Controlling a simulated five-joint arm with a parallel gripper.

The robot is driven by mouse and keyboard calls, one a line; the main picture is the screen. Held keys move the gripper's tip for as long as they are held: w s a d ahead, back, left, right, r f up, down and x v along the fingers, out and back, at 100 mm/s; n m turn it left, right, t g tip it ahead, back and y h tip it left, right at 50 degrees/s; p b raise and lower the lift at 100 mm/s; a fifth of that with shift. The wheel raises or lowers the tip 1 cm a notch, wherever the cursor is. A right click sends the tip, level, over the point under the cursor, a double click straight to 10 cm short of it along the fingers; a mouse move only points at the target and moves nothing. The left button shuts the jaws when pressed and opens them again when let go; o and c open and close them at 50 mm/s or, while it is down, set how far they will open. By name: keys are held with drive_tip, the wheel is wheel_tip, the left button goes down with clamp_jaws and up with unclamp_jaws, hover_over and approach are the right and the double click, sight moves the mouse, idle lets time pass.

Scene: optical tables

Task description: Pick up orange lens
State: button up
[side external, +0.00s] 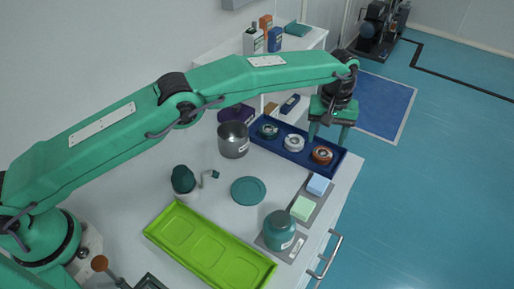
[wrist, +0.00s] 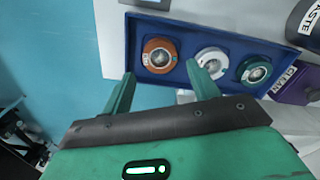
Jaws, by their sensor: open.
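The orange lens (side external: 322,155) sits in the blue tray (side external: 256,144), in the slot at the tray's right end. The white lens (side external: 293,143) and the green lens (side external: 268,130) sit beside it in a row. My gripper (side external: 327,138) is above the orange lens, fingers pointing down, open and empty. In the wrist view the orange lens (wrist: 159,55) shows just beyond and between the two spread fingertips (wrist: 160,72). The white lens (wrist: 212,63) is close to the right finger, and the green lens (wrist: 256,70) is farther right.
A metal cup (side external: 233,139) and a purple box (side external: 236,114) stand left of the tray. Blue and green blocks (side external: 318,185), a teal jar (side external: 280,230), a teal disc (side external: 248,190) and a lime tray (side external: 208,245) occupy the table in front. Open floor lies to the right.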

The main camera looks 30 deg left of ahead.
sight(323, 153)
drive_tip(key=shift+f, duration=0.25)
drive_tip(key=shift+f, duration=2.55)
drive_tip(key=c, duration=0.8)
drive_tip(key=shift+o, duration=0.2)
drive_tip(key=shift+r, duration=0.15)
drive_tip(key=shift+d+r, duration=0.1)
drive_tip(key=shift+r, duration=1.9)
drive_tip(key=s+d+r, duration=0.5)
drive_tip(key=s+r, duration=0.1)
drive_tip(key=s, duration=0.4)
drive_tip(key=shift+d+r, duration=0.25)
drive_tip(key=shift+r, duration=0.1)
